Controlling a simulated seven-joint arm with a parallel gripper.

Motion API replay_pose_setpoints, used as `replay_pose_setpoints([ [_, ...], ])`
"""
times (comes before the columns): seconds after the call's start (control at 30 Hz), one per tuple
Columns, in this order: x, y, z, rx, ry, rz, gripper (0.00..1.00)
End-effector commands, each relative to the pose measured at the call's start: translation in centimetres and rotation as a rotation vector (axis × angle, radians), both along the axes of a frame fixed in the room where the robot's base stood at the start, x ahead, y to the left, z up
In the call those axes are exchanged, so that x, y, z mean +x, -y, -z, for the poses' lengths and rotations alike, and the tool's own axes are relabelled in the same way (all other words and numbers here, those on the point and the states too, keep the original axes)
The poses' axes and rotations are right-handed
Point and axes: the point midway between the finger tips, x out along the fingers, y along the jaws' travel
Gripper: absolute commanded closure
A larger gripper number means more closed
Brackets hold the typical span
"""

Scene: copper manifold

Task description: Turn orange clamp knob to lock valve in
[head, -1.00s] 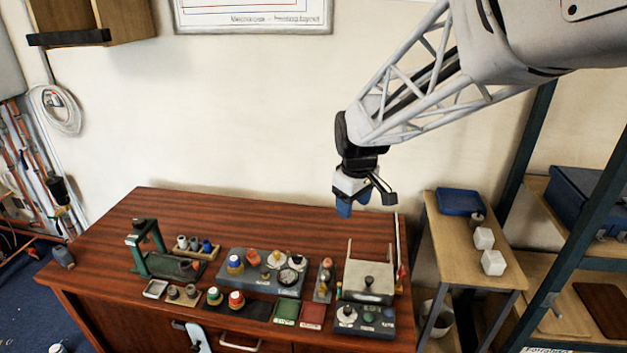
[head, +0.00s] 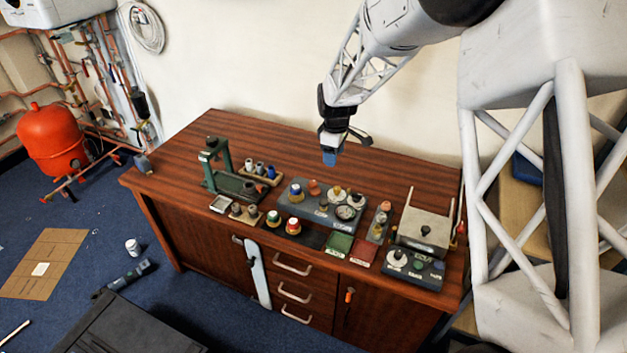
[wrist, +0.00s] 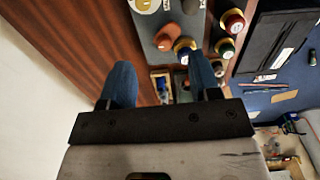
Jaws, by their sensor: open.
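The orange knob (head: 314,187) stands at the back of the grey block (head: 322,214) on the wooden bench. In the wrist view the orange knob (wrist: 167,37) shows ahead of the fingers, beside a valve with a blue top and yellow ring (wrist: 186,46). That valve (head: 296,190) sits at the block's left end in the head view. My gripper (head: 331,157) is open and empty, held in the air above the bench, behind the block. Its two blue fingers are apart in the wrist view (wrist: 162,82). I cannot tell whether the valve is fully seated.
A green press frame (head: 220,165) stands at the left of the bench. Green-capped (head: 273,220) and red-capped (head: 293,226) valves stand in front of the block. A metal box (head: 424,229) is at the right. The back left of the bench is clear.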

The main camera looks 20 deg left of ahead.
Motion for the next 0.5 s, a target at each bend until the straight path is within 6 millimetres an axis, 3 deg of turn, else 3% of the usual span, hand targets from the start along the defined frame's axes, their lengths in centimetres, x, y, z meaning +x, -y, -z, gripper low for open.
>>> replay_pose_setpoints([
  [0.03,0.2,-1.4,1.2,-0.004,-0.005,-0.032,0.43],
  [0.2,0.4,-4.9,4.1,-0.011,-0.013,-0.119,0.43],
  [0.33,0.4,-6.4,5.5,-0.012,-0.017,-0.159,0.43],
  [0.5,0.4,-7.0,6.1,-0.014,-0.018,-0.176,0.43],
])
